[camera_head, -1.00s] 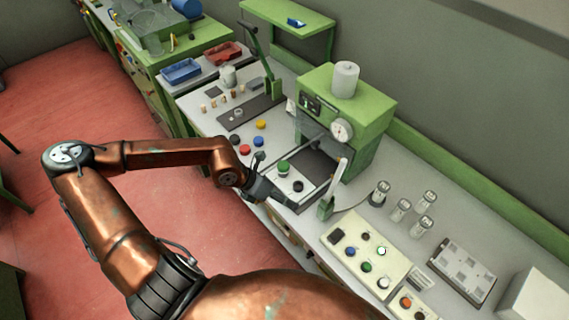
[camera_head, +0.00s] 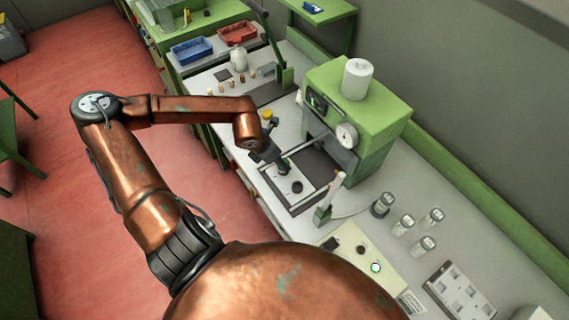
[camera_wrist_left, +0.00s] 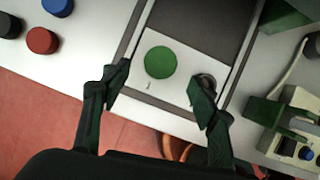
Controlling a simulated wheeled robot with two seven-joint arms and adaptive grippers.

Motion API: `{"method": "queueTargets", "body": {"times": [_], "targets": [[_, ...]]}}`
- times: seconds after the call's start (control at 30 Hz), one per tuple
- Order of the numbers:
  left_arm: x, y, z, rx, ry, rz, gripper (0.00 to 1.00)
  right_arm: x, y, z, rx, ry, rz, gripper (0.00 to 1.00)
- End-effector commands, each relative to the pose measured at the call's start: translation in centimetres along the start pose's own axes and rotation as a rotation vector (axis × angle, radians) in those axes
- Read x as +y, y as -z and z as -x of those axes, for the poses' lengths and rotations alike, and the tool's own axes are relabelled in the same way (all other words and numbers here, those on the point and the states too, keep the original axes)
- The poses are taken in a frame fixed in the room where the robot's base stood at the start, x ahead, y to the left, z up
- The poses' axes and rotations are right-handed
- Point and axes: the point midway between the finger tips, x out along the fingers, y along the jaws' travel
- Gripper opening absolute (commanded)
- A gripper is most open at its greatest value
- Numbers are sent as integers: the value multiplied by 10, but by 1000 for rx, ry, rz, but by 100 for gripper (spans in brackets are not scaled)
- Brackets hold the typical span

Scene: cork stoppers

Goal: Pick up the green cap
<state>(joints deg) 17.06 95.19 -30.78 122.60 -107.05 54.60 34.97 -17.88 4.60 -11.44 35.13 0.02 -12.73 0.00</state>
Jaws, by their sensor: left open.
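The green cap (camera_wrist_left: 160,62) is round and flat-topped. In the left wrist view it sits on a white plate (camera_wrist_left: 168,105), just beyond the gap between my fingers. My left gripper (camera_wrist_left: 163,88) is open and empty, with a finger on each side of that gap. A dark round cap (camera_wrist_left: 207,80) is partly hidden behind the finger on the right. My right gripper is not in view.
A green press (camera_head: 360,115) with a gauge and a white roll stands right behind the plate. Red (camera_wrist_left: 42,41), blue (camera_wrist_left: 58,6) and black (camera_wrist_left: 9,25) caps lie to the left in the wrist view. Glass jars (camera_head: 403,225) and a control box (camera_head: 357,247) are to the right.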

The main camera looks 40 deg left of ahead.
Motion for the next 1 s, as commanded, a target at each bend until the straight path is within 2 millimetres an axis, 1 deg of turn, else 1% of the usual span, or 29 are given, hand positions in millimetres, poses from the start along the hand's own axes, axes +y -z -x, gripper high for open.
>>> {"method": "queueTargets", "body": {"times": [0.07, 0.13, 0.2, 0.3, 0.43, 0.57, 0.67, 0.9, 1.0], "targets": [[-1, -2, -11, 0, 4, 1, 55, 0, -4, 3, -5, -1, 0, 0], [0, -4, -21, -1, 4, 0, 55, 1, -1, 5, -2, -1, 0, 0], [0, -4, -32, -1, 4, 0, 55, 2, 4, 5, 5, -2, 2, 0], [0, -4, -41, 0, 4, -2, 55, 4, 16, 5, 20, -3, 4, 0], [0, -4, -45, -1, 3, -4, 55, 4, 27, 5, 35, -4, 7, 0], [0, -4, -45, -1, 3, -4, 55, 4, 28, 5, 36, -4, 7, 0], [0, -4, -45, -1, 3, -4, 49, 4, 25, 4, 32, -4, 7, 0], [0, -4, -45, 0, 3, -4, 33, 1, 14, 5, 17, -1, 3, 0], [0, -4, -45, 0, 3, -4, 26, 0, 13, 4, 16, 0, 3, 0]]}}
